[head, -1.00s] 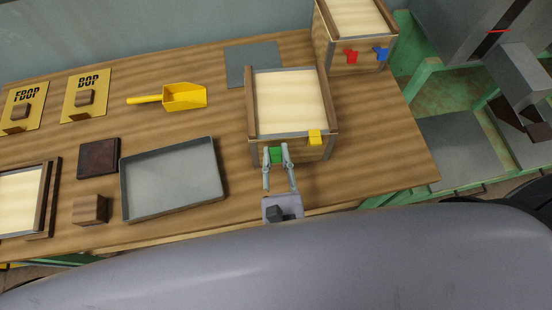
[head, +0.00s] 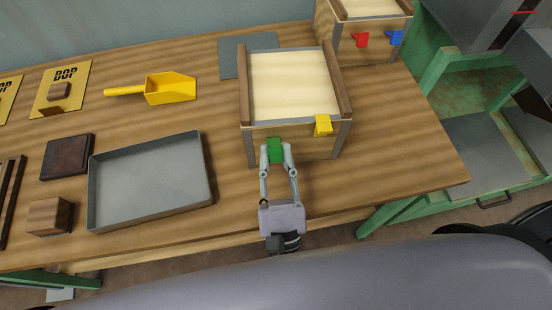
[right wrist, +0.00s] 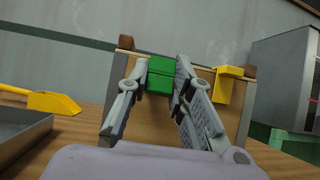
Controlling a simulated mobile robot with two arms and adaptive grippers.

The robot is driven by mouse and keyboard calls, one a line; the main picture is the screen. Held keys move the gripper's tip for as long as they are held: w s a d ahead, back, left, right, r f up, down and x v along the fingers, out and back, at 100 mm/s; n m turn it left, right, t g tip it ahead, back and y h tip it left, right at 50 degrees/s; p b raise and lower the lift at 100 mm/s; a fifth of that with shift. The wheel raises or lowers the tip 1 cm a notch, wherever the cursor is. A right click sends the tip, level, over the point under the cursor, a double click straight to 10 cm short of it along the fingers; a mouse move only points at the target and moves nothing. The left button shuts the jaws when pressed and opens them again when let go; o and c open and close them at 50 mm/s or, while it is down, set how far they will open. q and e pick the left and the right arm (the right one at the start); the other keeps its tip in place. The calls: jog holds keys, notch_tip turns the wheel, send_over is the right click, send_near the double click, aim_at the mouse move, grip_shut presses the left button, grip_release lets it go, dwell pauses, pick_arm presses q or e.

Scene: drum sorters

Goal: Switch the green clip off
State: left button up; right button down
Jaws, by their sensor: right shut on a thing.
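The green clip (head: 275,150) sits on the front face of the nearer wooden box (head: 262,131), left of a yellow clip (head: 323,125). My right gripper (head: 276,155) is at the front of this box with its fingers on either side of the green clip, shut on it. In the right wrist view the green clip (right wrist: 161,75) shows between the two fingertips (right wrist: 162,82), and the yellow clip (right wrist: 226,84) is to the right. The lower part of the green clip is partly hidden by the fingers. My left gripper is not in view.
A second box (head: 362,45) with a red clip (head: 361,40) and a blue clip (head: 394,37) stands behind to the right. A grey tray (head: 203,160), yellow scoop (head: 170,89) and dark block (head: 68,157) lie left. Bare table (head: 400,150) is to the right.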

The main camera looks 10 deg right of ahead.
dwell(0.3)
jog(key=c, duration=1.4)
grip_release()
jog(key=shift+s+a+f, duration=0.1)
jog(key=shift+s+f, duration=0.1)
jog(key=shift+s, duration=0.05)
jog(key=v, duration=1.1)
jog(key=shift+s, duration=0.25)
jog(key=shift+f, duration=0.15)
